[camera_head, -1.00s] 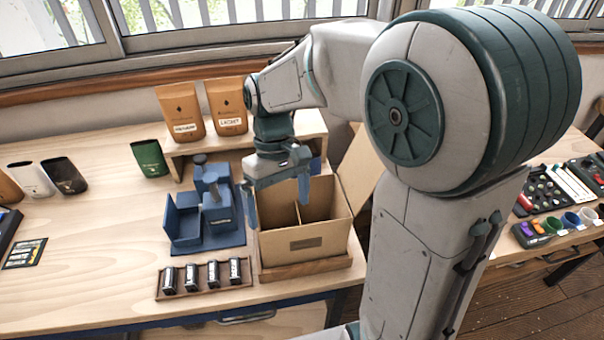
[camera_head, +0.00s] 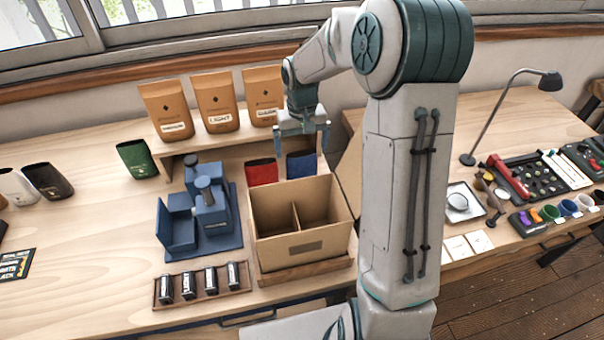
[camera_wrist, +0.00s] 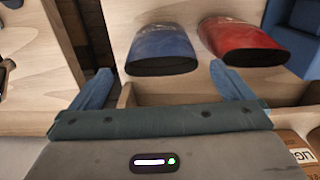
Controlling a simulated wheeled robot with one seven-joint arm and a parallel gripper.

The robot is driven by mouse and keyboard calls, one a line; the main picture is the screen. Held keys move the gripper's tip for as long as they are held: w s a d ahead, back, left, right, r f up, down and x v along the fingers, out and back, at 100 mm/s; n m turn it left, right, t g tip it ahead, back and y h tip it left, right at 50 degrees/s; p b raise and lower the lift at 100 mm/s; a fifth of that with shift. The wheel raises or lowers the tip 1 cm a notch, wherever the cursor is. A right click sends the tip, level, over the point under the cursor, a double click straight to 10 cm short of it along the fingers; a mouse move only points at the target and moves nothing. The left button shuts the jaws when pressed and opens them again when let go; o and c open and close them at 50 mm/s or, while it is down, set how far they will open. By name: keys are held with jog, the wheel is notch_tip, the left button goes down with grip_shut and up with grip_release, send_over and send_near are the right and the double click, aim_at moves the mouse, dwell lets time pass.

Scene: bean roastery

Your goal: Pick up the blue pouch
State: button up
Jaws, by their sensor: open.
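The blue pouch (camera_head: 301,165) stands upright under the wooden shelf, behind the cardboard box. It also shows in the wrist view (camera_wrist: 163,48), at the upper middle, with its dark top end towards my gripper. My gripper (camera_head: 302,140) is open and empty, above and in front of the shelf near the blue pouch. In the wrist view my gripper (camera_wrist: 155,78) has its two blue fingers spread, with the blue pouch between and beyond them, apart from both. The lower part of the pouch is hidden by the box in the head view.
A red pouch (camera_head: 262,172) stands close beside the blue one. The divided cardboard box (camera_head: 303,246) is just in front. Tan bags (camera_head: 217,100) stand on the shelf (camera_head: 200,145). A blue machine (camera_head: 203,215) and a rack of small canisters (camera_head: 203,285) are to the left.

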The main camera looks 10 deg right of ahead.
aim_at(301, 160)
notch_tip(301, 160, down, 6)
jog(key=shift+s+a+f+p, duration=0.1)
jog(key=shift+s+p, duration=0.05)
jog(key=shift+p, duration=0.7)
jog(key=shift+f, duration=0.25)
jog(key=shift+r, duration=0.1)
jog(key=c, duration=1.1)
